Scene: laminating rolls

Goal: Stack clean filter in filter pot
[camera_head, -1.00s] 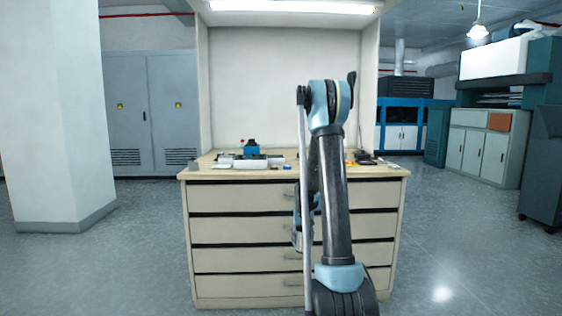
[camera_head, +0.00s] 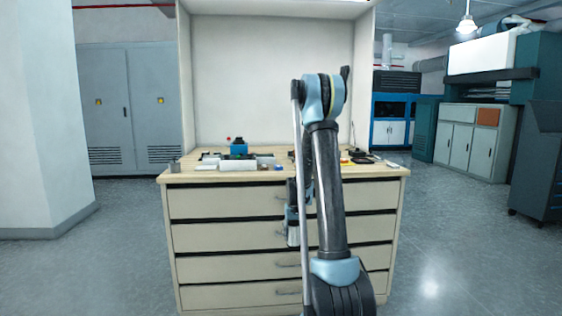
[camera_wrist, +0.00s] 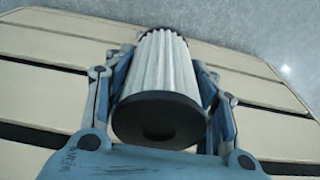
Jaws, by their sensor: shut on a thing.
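In the wrist view, a white pleated filter (camera_wrist: 163,66) with a dark end cap (camera_wrist: 159,119) sits between the blue fingers of my gripper (camera_wrist: 160,75). My gripper is shut on the filter. The dresser's drawer fronts lie behind it. In the head view, my gripper (camera_head: 292,215) hangs beside my arm in front of the drawers, partly hidden by my arm, below the worktop. I cannot make out a filter pot for certain among the small items on the worktop.
The drawer cabinet's wooden top (camera_head: 190,175) holds a blue device (camera_head: 239,148), a white box (camera_head: 238,165), a small grey cup (camera_head: 175,166) and dark items (camera_head: 362,160) at right. Open floor (camera_head: 465,250) lies to the right. A pillar (camera_head: 40,120) stands at left.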

